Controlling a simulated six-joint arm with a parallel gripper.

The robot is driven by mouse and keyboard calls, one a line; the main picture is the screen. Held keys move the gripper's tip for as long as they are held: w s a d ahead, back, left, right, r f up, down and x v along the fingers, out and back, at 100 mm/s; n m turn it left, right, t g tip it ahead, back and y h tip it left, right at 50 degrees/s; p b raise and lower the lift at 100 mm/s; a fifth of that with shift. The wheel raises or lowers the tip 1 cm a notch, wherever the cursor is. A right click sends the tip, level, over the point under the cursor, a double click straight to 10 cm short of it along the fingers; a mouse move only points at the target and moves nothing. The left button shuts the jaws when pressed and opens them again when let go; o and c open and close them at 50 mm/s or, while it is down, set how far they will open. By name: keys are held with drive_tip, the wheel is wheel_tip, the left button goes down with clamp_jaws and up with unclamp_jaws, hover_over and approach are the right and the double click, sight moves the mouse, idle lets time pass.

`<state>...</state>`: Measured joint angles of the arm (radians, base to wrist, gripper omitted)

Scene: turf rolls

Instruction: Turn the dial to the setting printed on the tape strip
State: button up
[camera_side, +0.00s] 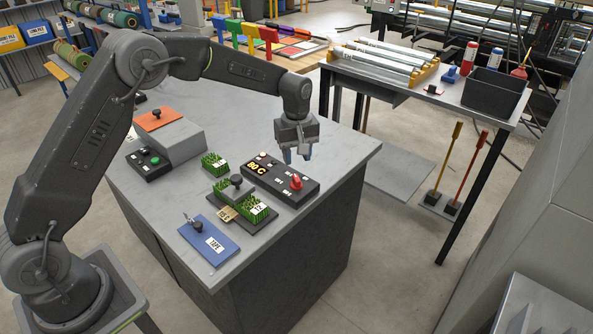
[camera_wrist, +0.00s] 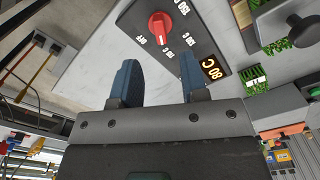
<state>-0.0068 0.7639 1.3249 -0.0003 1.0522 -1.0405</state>
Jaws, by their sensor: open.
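The red dial (camera_side: 296,182) sits on a black control box (camera_side: 280,190) with an orange display (camera_side: 256,168) reading 80 C. My gripper (camera_side: 297,156) is open and empty, above the box and apart from the dial. Its two blue fingers (camera_wrist: 160,68) show below the dial in the wrist view. A small tan tag (camera_side: 227,214) lies by the turf; whether it is the tape strip, and its print, I cannot tell.
Turf pieces (camera_side: 214,164) stand close to the box on the grey table (camera_side: 330,165). A blue plate (camera_side: 208,241) with a white label lies in front. A grey block with an orange top (camera_side: 160,119) and a black button box (camera_side: 149,163) stand at left.

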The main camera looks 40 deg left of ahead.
sight(296, 178)
wheel_tip(296, 178, up, 6)
idle(0.5)
drive_tip(key=s+r+m+t, duration=0.3)
drive_tip(key=s+r+m, duration=0.2)
drive_tip(key=s+r, duration=0.9)
drive_tip(key=s+f+m+t, duration=0.2)
drive_tip(key=s+m, duration=0.5)
drive_tip(key=s, duration=1.2)
drive_tip(key=shift+d+f+t, duration=0.2)
drive_tip(key=shift+f+t, duration=0.1)
drive_tip(key=shift+f, duration=0.4)
